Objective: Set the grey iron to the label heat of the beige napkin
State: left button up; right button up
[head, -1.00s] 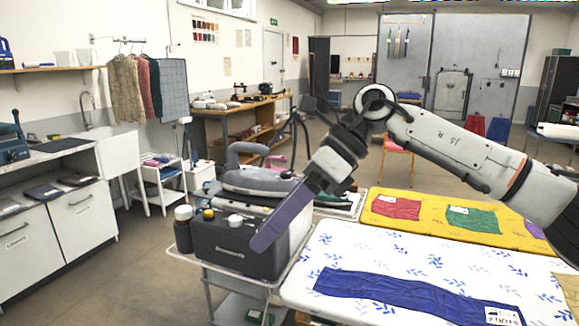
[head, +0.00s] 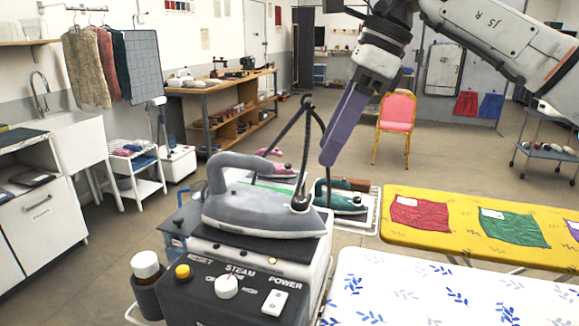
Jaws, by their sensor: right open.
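The grey iron (head: 255,205) rests on top of a dark steam station (head: 205,300) at the lower middle of the head view. A small dark round part with a white rim (head: 300,203) shows near the front right of the iron. The station's front panel has a white STEAM knob (head: 227,287), a yellow RESET button (head: 182,272) and a white POWER switch (head: 274,302). My right gripper (head: 329,157) hangs above and right of the iron, open and empty, its purple finger seen nearly edge-on and pointing down. The beige napkin and my left gripper are out of view.
A white leaf-patterned ironing board (head: 400,290) is right of the station. Behind it, a yellow board (head: 455,240) carries red and green cloths. A green iron (head: 342,202) and a pink iron (head: 275,170) stand behind the grey one. A capped bottle (head: 146,266) is at the station's left.

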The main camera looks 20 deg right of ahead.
aim_at(300, 199)
jog(key=x, duration=0.8)
jog(key=shift+a+f, duration=0.25)
jog(key=shift+f, duration=0.05)
jog(key=shift+w+a+f, duration=0.2)
jog(key=shift+f, duration=0.25)
jog(key=c, duration=1)
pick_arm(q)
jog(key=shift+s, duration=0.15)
pick_arm(e)
jog(key=shift+c, duration=0.3)
